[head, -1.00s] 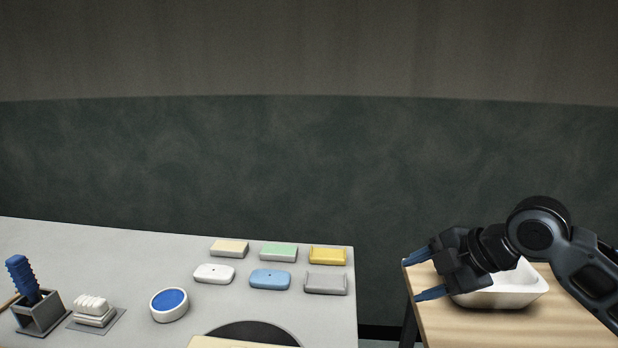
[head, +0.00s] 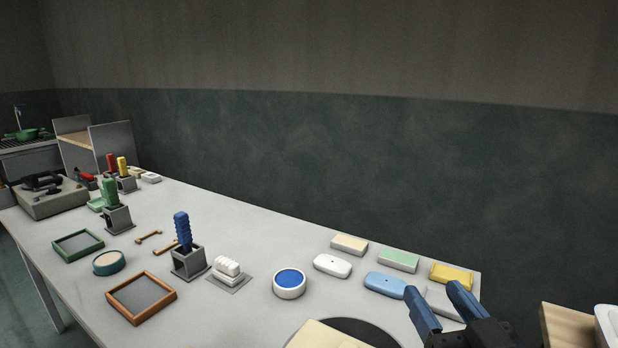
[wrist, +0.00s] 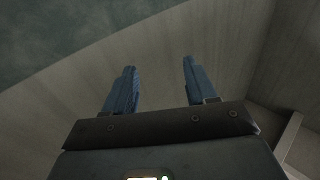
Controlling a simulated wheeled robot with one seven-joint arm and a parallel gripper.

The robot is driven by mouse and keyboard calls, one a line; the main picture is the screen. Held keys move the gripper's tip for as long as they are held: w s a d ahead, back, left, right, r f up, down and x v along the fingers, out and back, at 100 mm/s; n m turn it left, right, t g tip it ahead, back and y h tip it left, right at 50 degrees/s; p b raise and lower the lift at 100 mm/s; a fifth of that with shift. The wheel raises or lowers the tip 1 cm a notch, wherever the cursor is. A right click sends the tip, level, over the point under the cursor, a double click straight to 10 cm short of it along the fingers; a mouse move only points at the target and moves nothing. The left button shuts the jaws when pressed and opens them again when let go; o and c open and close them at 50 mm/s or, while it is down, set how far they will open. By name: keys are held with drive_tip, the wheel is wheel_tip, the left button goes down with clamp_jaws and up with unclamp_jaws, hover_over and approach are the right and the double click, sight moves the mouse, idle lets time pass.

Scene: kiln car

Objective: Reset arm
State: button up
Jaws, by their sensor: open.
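My gripper (head: 440,304) is at the lower right of the head view, with its two blue fingers spread apart and nothing between them. It appears in front of the right end of the grey table (head: 225,212), hiding part of a grey block (head: 446,303) there. In the wrist view my gripper (wrist: 156,90) is also open and empty, facing bare wall and ceiling-like surfaces. Most of my arm is outside the head view.
Near the gripper lie a blue block (head: 385,285), a yellow block (head: 451,276), a green block (head: 398,260) and a white block (head: 332,265). A round blue-topped dish (head: 289,283) and a blue-handled tool (head: 182,232) stand farther left. A wooden table (head: 570,328) carries a white basin (head: 608,325).

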drive_tip(key=s+a+f+m+g+h, duration=0.1)
drive_tip(key=s+f+m+h, duration=0.1)
drive_tip(key=s+f, duration=0.55)
drive_tip(key=s+f+m+g+h, duration=0.1)
drive_tip(key=s+f+m+h, duration=0.2)
drive_tip(key=s, duration=0.8)
drive_tip(key=s+d+n+g+y, duration=0.1)
drive_tip(key=s+d, duration=0.1)
drive_tip(key=s, duration=0.7)
drive_tip(key=s+d+n+y, duration=0.1)
drive_tip(key=s+d+n, duration=0.1)
drive_tip(key=s, duration=0.6)
drive_tip(key=shift+s+d+f+n+g, duration=0.3)
drive_tip(key=shift+s+d+g, duration=0.1)
drive_tip(key=shift+d, duration=0.4)
